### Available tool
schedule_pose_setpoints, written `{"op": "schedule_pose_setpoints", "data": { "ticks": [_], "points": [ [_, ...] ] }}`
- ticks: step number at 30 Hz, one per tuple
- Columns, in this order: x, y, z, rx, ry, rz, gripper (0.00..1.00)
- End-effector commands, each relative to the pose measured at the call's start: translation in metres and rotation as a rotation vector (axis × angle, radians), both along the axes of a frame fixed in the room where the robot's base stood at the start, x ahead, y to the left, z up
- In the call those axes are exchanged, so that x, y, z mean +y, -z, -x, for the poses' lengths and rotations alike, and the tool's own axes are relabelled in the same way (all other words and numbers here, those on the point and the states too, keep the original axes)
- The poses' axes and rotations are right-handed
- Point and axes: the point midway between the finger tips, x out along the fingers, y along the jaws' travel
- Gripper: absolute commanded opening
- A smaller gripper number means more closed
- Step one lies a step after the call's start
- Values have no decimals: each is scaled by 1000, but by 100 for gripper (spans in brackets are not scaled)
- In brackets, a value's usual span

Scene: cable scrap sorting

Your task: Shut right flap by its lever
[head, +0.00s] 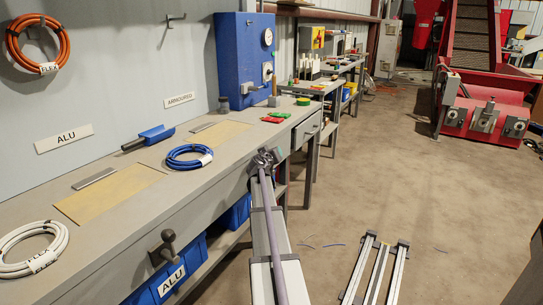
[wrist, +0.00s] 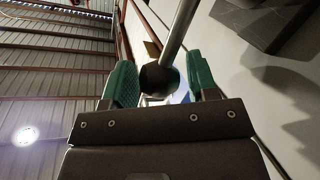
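My gripper (head: 265,158) is at the front edge of the grey bench, to the right of the blue cable coil. In the wrist view its two green fingers (wrist: 160,85) stand apart, with a dark round knob (wrist: 157,79) on a metal rod (wrist: 180,32) between them. The knob is close to the left finger, and a narrow gap shows on the right; a firm hold is not visible. In the head view my gripper hides this lever. The left lever (head: 167,244) sticks out from the bench front. Which panel is the right flap cannot be told clearly.
A blue box (head: 234,54) stands on the bench further back. Blue bins (head: 160,285) sit below.

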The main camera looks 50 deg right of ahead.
Motion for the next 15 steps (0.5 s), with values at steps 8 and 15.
{"op": "schedule_pose_setpoints", "data": {
  "ticks": [8, 15],
  "points": [
    [0, 0, 0, 0, 0, -1, 65],
    [15, -4, 8, 0, 0, -1, 65]
  ]
}}
